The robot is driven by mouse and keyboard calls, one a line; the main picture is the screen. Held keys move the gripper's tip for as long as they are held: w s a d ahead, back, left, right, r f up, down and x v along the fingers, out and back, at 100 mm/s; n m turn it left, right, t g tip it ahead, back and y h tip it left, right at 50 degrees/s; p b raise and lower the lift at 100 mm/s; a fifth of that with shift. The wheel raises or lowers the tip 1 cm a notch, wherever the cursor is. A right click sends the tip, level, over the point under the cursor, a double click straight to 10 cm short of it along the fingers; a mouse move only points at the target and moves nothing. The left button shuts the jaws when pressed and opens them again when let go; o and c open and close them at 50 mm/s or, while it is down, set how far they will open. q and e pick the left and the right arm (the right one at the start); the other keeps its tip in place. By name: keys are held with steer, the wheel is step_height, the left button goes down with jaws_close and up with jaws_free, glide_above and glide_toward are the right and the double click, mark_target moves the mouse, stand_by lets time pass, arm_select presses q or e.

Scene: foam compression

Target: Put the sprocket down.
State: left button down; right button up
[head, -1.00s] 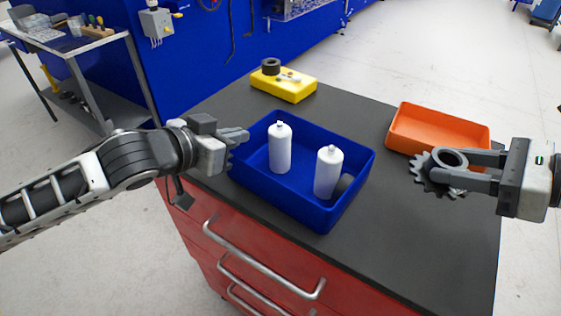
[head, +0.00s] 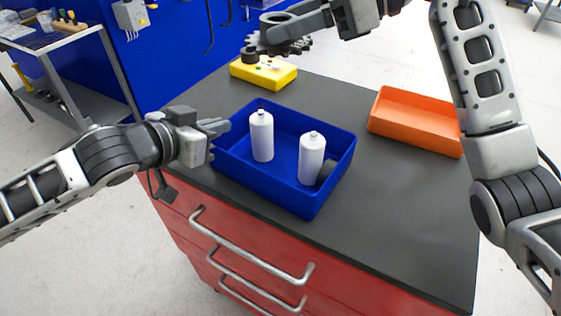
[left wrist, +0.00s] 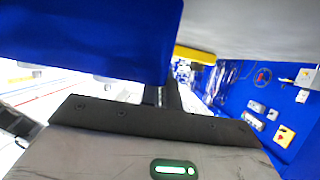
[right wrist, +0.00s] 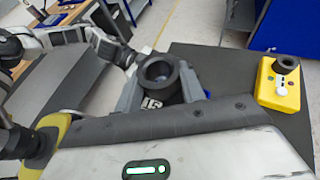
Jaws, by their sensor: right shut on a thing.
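The dark grey toothed sprocket (head: 275,36) has a raised round hub. My right gripper (head: 300,24) is shut on it and holds it up in the air at the top of the head view, where it overlaps the area behind the yellow box. In the right wrist view the sprocket's hub (right wrist: 160,72) sits between the two fingers, and its teeth are mostly hidden. In the left wrist view the bin's blue wall fills the upper left.
A yellow box (head: 264,73) with a black ring stands at the back left. An orange tray (head: 415,122) lies right. Worktop front right is clear.

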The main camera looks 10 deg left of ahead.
mark_target(266, 19)
steer(key=a, duration=0.3)
steer(key=shift+a+f, duration=0.1)
steer(key=shift+f, duration=0.15)
steer(key=f, duration=0.5)
steer(key=shift+s+a+f, duration=0.1)
steer(key=shift+a+f, duration=0.1)
steer(key=shift+f, duration=2.2)
steer(key=shift+f, duration=0.6)
steer(key=o, duration=1.2)
